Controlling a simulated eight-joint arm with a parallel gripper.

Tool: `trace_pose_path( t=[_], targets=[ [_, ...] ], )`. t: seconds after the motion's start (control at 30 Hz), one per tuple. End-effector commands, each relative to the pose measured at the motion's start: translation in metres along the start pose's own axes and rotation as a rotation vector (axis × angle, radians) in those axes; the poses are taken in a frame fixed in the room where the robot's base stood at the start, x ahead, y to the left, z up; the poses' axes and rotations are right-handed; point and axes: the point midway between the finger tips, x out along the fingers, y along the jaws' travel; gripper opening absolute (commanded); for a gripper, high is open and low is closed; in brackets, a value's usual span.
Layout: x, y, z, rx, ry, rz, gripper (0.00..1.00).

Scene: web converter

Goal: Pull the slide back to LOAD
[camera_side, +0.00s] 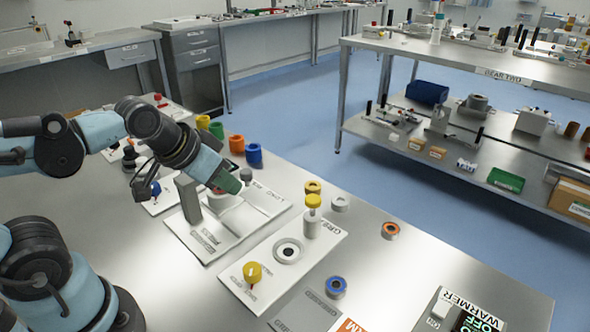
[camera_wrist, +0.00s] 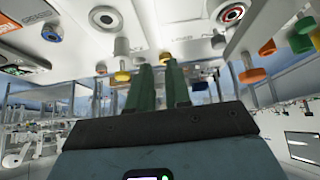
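The station with the LOAD label is a white plate (camera_side: 212,246) on the bench, with a grey upright block (camera_side: 188,199) on its left side. A small grey knob (camera_side: 246,174) stands near the LOAD end. My gripper (camera_side: 229,184) is low over this plate, between the block and the knob, and its dark green fingers hide part of a white piece (camera_side: 222,200) under them. In the wrist view my fingers (camera_wrist: 160,72) stand a narrow gap apart. I cannot tell whether they hold the slide's handle, and the slide itself is not clearly distinguishable.
A white plate with a yellow knob (camera_side: 252,272) and a yellow-topped post (camera_side: 312,202) lies just right. Yellow, green, orange and blue pieces (camera_side: 254,155) stand behind. A blue ring (camera_side: 336,286) and an orange ring (camera_side: 390,230) lie further right. The warmer (camera_side: 462,312) is at the front right.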

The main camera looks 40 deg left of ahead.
Motion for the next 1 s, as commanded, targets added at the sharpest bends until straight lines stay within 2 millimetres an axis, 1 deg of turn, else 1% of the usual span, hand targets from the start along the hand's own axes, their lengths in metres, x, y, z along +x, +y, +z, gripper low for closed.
trace_pose_path(
  t=[0.03, 0.17, 0.2, 0.23, 0.27, 0.47, 0.6, 0.8, 1.0],
  targets=[
    [-0.001, -0.002, -0.004, -0.013, -0.009, -0.004, 0.26],
    [-0.003, -0.010, -0.022, -0.080, -0.065, -0.020, 0.46],
    [-0.004, -0.014, -0.030, -0.111, -0.089, -0.028, 0.52],
    [-0.004, -0.017, -0.035, -0.134, -0.109, -0.034, 0.57],
    [-0.003, -0.020, -0.041, -0.159, -0.129, -0.041, 0.58],
    [0.004, -0.044, -0.076, -0.324, -0.259, -0.088, 0.58],
    [0.015, -0.064, -0.097, -0.441, -0.347, -0.125, 0.58],
    [0.034, -0.092, -0.117, -0.593, -0.462, -0.179, 0.58],
    [0.051, -0.114, -0.126, -0.706, -0.546, -0.223, 0.58]
  ],
)
